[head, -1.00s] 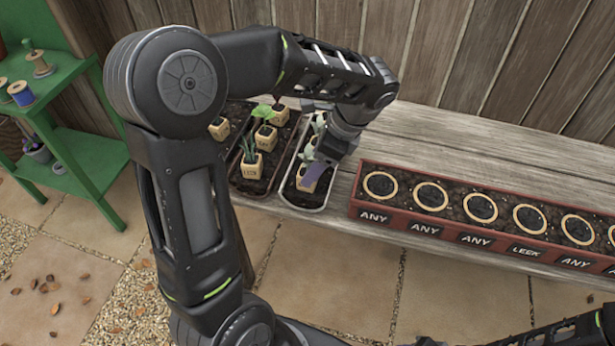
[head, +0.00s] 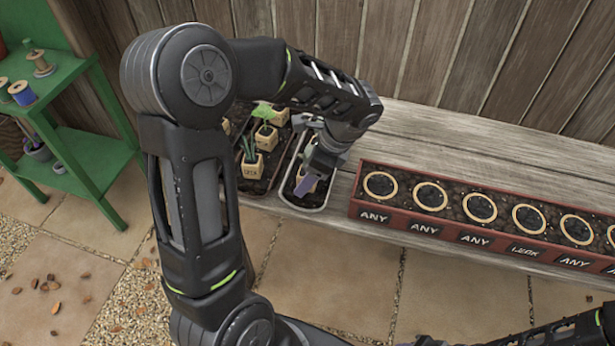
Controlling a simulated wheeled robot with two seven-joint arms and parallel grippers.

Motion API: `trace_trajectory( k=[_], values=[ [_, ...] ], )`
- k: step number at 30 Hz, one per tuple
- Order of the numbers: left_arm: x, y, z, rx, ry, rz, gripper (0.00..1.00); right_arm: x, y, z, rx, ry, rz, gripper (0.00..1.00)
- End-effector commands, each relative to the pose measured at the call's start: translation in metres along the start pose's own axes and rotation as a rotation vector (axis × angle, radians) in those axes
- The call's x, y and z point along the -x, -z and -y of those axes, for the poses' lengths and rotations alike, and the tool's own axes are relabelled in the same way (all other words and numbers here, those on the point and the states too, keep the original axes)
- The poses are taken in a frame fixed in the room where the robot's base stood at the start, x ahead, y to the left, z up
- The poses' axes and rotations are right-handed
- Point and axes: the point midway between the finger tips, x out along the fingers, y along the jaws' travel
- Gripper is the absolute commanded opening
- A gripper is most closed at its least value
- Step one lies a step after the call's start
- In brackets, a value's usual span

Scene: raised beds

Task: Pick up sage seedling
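My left gripper (head: 308,183) points down into the pale-rimmed tray (head: 303,208) on the bench, low over a small tan seedling pot there. The gripper and wrist hide most of that pot and its plant, so I cannot read its label or tell if it is the sage seedling. I cannot see both fingers well enough to tell whether they are open or closed on the pot. A purple patch shows at the finger. My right gripper is out of view; only part of that arm shows at the lower right.
A brown-rimmed tray left of it holds a leek seedling (head: 252,165) and other pots. A long reddish planter (head: 450,236) with a row of empty ringed holes, labelled ANY and LEEK, stands right. A green shelf (head: 85,150) stands left. The bench behind the planter is clear.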

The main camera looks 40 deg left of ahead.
Motion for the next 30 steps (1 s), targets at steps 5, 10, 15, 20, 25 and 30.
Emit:
trace_trajectory(
  k=[5,10,15,20,25,30],
  values=[
    [0.0002,0.0,0.0001,0.0,0.0,0.0,0.64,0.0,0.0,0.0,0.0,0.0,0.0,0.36],
    [0.0003,0.0,0.0001,0.0,0.0,0.0,0.52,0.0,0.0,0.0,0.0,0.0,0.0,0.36],
    [0.0003,0.0,0.0001,0.0,0.0,0.0,0.38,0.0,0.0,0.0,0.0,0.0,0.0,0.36],
    [0.0003,0.0,0.0001,0.0,0.0,0.0,0.25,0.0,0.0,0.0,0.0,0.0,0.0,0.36],
    [0.0002,0.0,0.0001,0.0,0.0,0.0,0.11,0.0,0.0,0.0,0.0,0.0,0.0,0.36],
    [0.0003,0.0,0.0001,0.0,0.0,0.0,0.0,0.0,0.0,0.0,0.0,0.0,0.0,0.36]
  ],
)
